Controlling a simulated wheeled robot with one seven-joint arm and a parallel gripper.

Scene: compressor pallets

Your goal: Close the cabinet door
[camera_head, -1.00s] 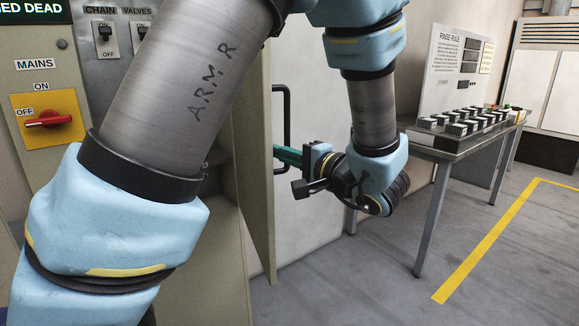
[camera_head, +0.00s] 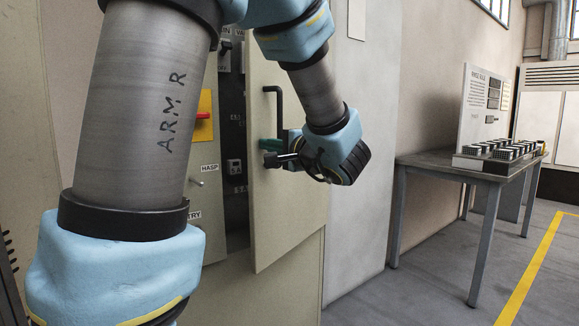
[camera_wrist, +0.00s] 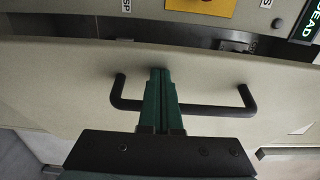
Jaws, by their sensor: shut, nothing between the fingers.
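The cabinet door (camera_head: 290,195) is a beige panel, partly open, with a dark gap between its left edge and the cabinet (camera_head: 213,160). A black bar handle (camera_head: 270,100) is on its outer face. My gripper (camera_head: 268,146) is at the door's outer face beside the handle, its fingers mostly hidden in the head view. In the wrist view the green fingers (camera_wrist: 163,80) are together and empty. They cross the middle of the handle (camera_wrist: 215,110) and their tips are at the door face (camera_wrist: 60,90); contact cannot be told for sure.
Inside the gap are dark cabinet fittings (camera_head: 236,165). A red and yellow switch (camera_head: 204,117) is on the cabinet front, left of the gap. A metal table (camera_head: 450,165) with a panel and small blocks stands at the right. The floor (camera_head: 425,290) before it is clear.

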